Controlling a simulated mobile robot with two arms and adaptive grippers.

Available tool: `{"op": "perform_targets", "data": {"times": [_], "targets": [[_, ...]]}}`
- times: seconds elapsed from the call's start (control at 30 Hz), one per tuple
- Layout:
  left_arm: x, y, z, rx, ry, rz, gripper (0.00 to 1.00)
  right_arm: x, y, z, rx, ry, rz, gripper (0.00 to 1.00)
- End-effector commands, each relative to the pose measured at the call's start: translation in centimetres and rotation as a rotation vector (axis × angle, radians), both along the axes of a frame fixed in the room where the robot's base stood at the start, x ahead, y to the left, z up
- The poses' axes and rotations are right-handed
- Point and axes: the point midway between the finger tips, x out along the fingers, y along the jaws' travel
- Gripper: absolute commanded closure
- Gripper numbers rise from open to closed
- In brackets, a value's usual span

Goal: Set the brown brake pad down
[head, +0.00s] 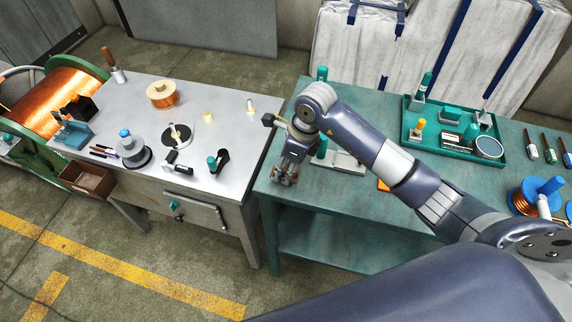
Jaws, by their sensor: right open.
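My right gripper (286,176) is open and points down over the front left corner of the green table (300,195). Small reddish-brown patches show at its fingertips. I cannot tell whether they are the brown brake pad or parts of the fingers. I do not clearly make out the brake pad anywhere else. My left gripper is not in view.
A grey metal bench (225,120) stands to the left, holding a small copper spool (162,94), a black-and-white disc (177,136) and tools. A teal tray (408,135) with parts and a blue spool (522,197) are on the green table. My right arm hides some of this tabletop.

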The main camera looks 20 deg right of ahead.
Motion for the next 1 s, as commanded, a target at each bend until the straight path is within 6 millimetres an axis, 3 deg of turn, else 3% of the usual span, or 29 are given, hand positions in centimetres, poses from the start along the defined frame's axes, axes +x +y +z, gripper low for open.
{"op": "perform_targets", "data": {"times": [0.13,0.23,0.7,1.0], "targets": [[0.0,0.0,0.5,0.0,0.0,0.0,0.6,0.0,0.0,0.5,0.0,0.0,0.0,0.59],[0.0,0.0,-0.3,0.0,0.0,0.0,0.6,0.0,-0.3,1.4,-0.001,-0.006,0.001,0.59],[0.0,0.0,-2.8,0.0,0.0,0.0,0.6,-1.3,-2.2,10.4,-0.001,-0.005,0.0,0.59],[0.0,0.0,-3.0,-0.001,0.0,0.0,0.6,-1.7,-2.5,11.9,0.001,0.001,-0.001,0.59]]}}
